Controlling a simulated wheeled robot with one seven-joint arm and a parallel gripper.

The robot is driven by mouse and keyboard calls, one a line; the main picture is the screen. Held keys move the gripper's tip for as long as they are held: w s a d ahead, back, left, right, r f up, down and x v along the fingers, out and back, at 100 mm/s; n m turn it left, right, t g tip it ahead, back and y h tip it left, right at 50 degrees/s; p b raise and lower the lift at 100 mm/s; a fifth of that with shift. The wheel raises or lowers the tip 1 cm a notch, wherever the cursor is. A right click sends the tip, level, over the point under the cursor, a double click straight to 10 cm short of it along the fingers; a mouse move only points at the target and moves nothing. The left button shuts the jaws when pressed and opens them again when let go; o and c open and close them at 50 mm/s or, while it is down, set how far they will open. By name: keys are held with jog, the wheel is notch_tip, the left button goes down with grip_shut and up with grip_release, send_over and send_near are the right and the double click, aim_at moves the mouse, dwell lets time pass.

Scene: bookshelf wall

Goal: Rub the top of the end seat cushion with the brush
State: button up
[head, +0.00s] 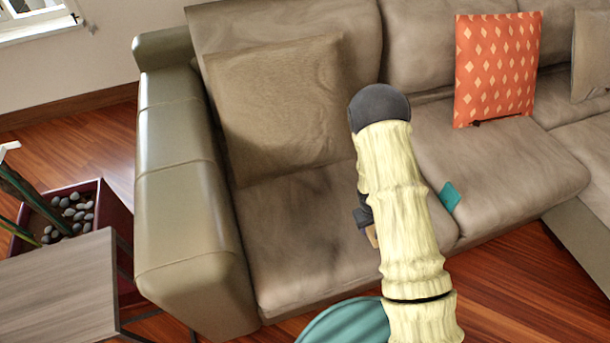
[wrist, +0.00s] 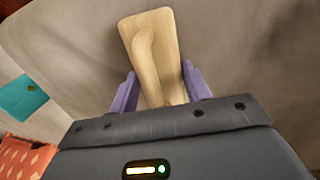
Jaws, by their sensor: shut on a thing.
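The end seat cushion (head: 295,255) is the brown-grey cushion beside the left armrest in the head view, with dark smudges on its top. My gripper (wrist: 159,82), with purple fingers, is shut on the wooden brush (wrist: 150,40) in the wrist view. The brush has a pale flat back and a raised handle between the fingers; its bristles are hidden. In the head view my arm hides most of the gripper, and only a small tan bit of the brush (head: 372,237) shows over the cushion's right part. I cannot tell whether the brush touches the cushion.
A tan pillow (head: 275,105) leans on the backrest behind the cushion. The armrest (head: 185,190) bounds it on the left. A teal item (head: 449,196) lies to the right, and an orange patterned pillow (head: 495,70) stands farther off. A side table (head: 60,290) is at lower left.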

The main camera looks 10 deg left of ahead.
jog(key=r+p, duration=0.1)
jog(key=r, duration=0.1)
jog(key=r+p, duration=0.1)
jog(key=r, duration=0.1)
jog(key=shift+s+d+r, duration=0.1)
jog(key=shift+s+d, duration=0.1)
jog(key=shift+c, duration=0.4)
jog(key=shift+w+a+r+p, duration=0.15)
jog(key=shift+w+r+p, duration=0.15)
jog(key=shift+r+p, duration=0.4)
jog(key=shift+w+r+p, duration=0.1)
jog(key=shift+r+p, duration=0.5)
jog(key=shift+r, duration=0.15)
jog(key=shift+s+a+r+p, duration=0.25)
jog(key=shift+r+p, duration=0.25)
jog(key=shift+r, duration=0.15)
jog(key=shift+d+r, duration=0.15)
jog(key=shift+d, duration=0.2)
notch_tip(320, 180, up, 12)
jog(key=w+d+m+g, duration=0.1)
jog(key=w+d+m, duration=0.1)
jog(key=m, duration=0.3)
jog(key=shift+d+m, duration=0.3)
jog(key=shift+f, duration=0.2)
